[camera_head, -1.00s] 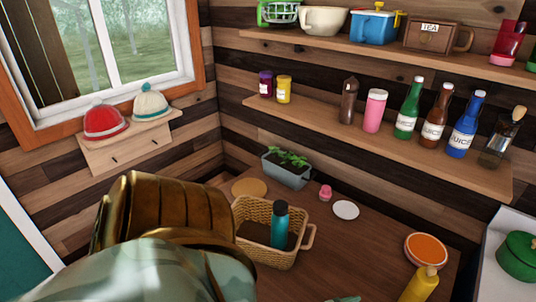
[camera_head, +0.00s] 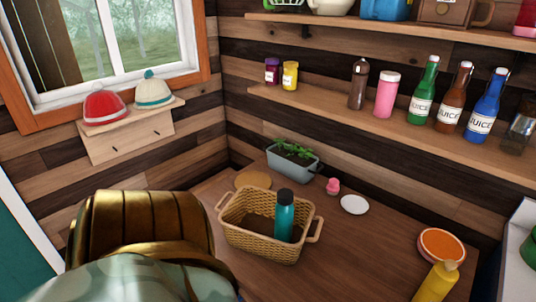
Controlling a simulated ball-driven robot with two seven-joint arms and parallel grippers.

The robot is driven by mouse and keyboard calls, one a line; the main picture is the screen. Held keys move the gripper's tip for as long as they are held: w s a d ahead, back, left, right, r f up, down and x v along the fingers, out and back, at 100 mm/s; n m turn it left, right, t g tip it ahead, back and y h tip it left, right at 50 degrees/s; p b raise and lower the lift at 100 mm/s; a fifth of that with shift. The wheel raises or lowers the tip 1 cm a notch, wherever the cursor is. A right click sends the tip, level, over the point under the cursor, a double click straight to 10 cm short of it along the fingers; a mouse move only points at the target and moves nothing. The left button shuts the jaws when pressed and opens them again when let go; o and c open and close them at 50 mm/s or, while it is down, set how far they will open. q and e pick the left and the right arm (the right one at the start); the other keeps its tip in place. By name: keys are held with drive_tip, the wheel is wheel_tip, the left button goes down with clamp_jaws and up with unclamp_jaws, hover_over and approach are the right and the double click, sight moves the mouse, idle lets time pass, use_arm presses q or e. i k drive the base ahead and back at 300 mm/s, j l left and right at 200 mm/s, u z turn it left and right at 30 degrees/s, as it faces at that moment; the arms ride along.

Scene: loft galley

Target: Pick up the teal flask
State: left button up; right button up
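The teal flask (camera_head: 284,217) with a dark cap stands upright in the wicker basket (camera_head: 262,245), toward its right side. The basket has a handle at each end and rests on the wooden counter. A large brass-coloured part of my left arm fills the lower left, close to the camera and left of the basket. Neither gripper's fingers show, so I cannot see what they hold.
A planter (camera_head: 293,161), a pink item (camera_head: 333,186), a white plate (camera_head: 354,204) and a round board (camera_head: 253,181) lie behind the basket. An orange-topped dish (camera_head: 441,245) and a yellow bottle (camera_head: 437,283) are at right. Shelves with bottles (camera_head: 423,91) hang above. Counter right of the basket is clear.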

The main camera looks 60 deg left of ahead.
sight(284, 216)
drive_tip(key=j+u, duration=0.15)
drive_tip(key=u, duration=0.25)
drive_tip(key=j+u, duration=0.15)
drive_tip(key=u, duration=0.3)
drive_tip(key=i+j+u, duration=0.1)
drive_tip(key=u, duration=0.3)
drive_tip(key=j+u, duration=0.15)
drive_tip(key=u, duration=0.3)
drive_tip(key=z, duration=0.6)
drive_tip(key=k+j+z, duration=0.1)
drive_tip(key=j+z, duration=0.4)
drive_tip(key=k+j+z, duration=0.15)
drive_tip(key=j+z, duration=0.15)
drive_tip(key=z, duration=0.15)
drive_tip(key=k+j+z, duration=0.2)
drive_tip(key=j+z, duration=0.15)
drive_tip(key=z, duration=0.15)
